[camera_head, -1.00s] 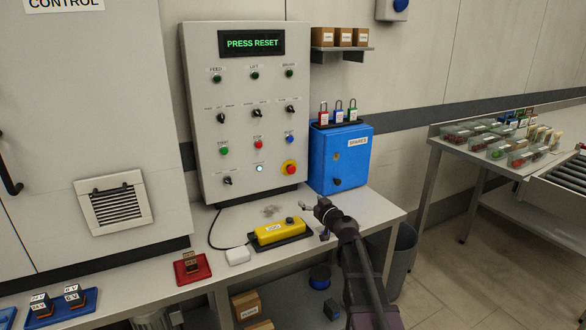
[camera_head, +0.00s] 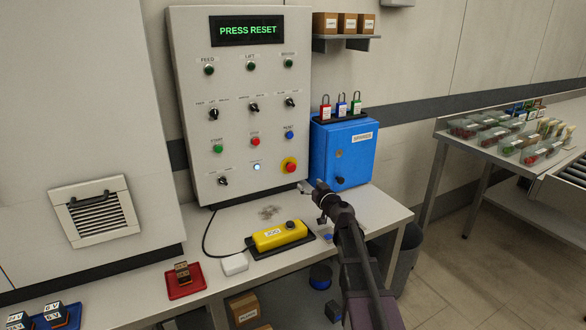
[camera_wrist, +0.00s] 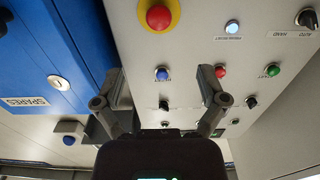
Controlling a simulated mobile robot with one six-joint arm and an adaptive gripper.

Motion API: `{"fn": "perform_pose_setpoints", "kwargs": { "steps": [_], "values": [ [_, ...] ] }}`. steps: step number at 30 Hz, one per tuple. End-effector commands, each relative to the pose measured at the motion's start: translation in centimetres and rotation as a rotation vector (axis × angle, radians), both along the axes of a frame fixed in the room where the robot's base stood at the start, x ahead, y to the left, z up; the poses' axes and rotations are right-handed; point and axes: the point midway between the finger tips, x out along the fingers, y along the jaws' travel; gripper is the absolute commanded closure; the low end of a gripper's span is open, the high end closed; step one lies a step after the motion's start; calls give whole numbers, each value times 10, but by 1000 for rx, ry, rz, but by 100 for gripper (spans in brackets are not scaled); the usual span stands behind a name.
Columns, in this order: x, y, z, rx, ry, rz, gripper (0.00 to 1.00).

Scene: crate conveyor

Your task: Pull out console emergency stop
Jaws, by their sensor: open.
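The emergency stop is a red mushroom button on a yellow ring (camera_head: 289,166), low on the right of the grey console panel (camera_head: 187,120). It also shows in the wrist view (camera_wrist: 158,17), at the top centre, beyond my fingertips. My gripper (camera_head: 308,187) is just below and right of the button in the head view. In the wrist view my gripper (camera_wrist: 160,75) has its fingers spread wide with nothing between them, and they appear apart from the button. The picture does not show clearly whether the button is pressed in or out. The console display (camera_head: 246,30) reads PRESS RESET.
A blue SPARES box (camera_head: 330,150) with padlocks on top stands close right of the console. A yellow pendant (camera_head: 280,235) lies on the bench below. A lit white button (camera_head: 256,167) and a blue button (camera_head: 289,134) are near the stop. Open space lies before the panel.

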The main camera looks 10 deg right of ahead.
Motion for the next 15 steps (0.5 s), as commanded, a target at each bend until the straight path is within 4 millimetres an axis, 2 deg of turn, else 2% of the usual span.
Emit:
{"fn": "perform_pose_setpoints", "kwargs": {
  "steps": [8, 15],
  "values": [
    [5, -1, 0, 0, 0, -2, 8],
    [26, 4, 0, 0, 0, -2, 8]
  ]
}}
